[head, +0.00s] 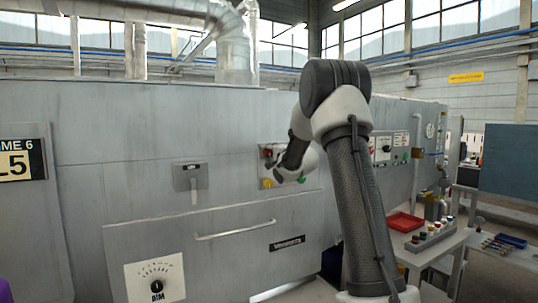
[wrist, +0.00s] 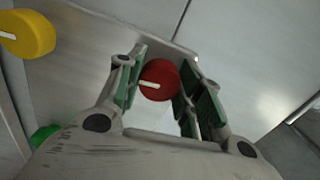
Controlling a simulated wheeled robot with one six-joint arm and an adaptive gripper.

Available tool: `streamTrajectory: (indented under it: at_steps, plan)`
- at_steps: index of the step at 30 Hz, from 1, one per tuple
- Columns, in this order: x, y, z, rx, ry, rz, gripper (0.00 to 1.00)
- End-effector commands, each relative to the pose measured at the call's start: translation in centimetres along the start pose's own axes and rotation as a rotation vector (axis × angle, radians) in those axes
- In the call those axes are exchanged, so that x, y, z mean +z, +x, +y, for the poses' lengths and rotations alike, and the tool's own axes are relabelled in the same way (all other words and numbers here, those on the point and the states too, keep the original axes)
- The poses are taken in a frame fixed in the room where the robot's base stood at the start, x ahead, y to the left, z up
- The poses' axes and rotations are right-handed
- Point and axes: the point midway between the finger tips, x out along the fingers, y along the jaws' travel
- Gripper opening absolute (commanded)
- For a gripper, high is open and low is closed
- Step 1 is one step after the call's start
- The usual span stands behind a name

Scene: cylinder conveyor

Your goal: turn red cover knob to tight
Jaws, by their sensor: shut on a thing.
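The red cover knob (wrist: 160,81) is round with a white pointer line and sits between the green-padded fingers of my gripper (wrist: 158,88) in the wrist view. The fingers are closed on its two sides. The pointer line lies nearly level in that picture. In the head view, the knob's red edge (head: 267,152) shows at the upper left of the small panel on the grey machine, and my arm covers much of that panel. I cannot read any tight mark by the knob.
A yellow knob (wrist: 27,33) and a green knob (wrist: 44,135) are on the same panel, beside my gripper. A long handle (head: 235,231) sticks out below. A red tray (head: 405,221) and a rack of knobs (head: 431,234) are on a bench at the right.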

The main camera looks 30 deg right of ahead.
Motion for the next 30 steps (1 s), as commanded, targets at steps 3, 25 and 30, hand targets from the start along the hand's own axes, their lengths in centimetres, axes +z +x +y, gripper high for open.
streamTrajectory:
  at_steps: [3, 25, 30]
  plan:
    - [-0.1, 0.0, 0.0, 0.001, 0.0, 0.001, 0.12]
    - [-0.1, -1.6, 0.0, 0.0, -0.001, 0.001, 0.58]
    - [-0.1, -5.4, -0.1, 0.0, -0.001, 0.003, 0.58]
